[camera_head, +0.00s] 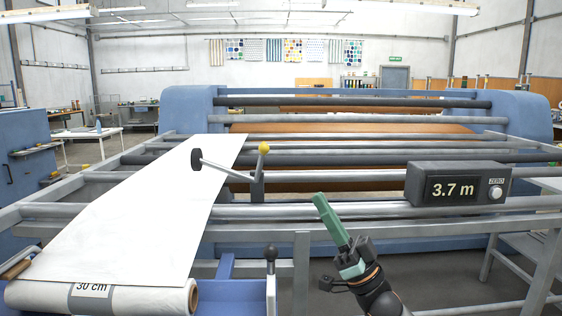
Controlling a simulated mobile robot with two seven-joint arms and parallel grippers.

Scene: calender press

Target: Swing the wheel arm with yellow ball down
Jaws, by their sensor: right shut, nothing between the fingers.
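The wheel arm (228,171) is a thin metal rod on a short post at the right edge of the white cloth. It slants up to the left, with a dark wheel (197,160) at its free end, seemingly raised above the cloth. The yellow ball (264,148) tops a short stem at the pivot end. My right gripper (319,199), with green fingers, is shut and empty. In the picture it is right of and below the yellow ball, apart from it, pointing up and slightly left. My left gripper is not in view.
The white cloth (140,215) runs from a roll (100,298) at front left over the frame. A counter box (458,184) reading 3.7 m is on the right rail. A black-knobbed lever (270,254) stands at front centre. Rollers (360,120) cross behind.

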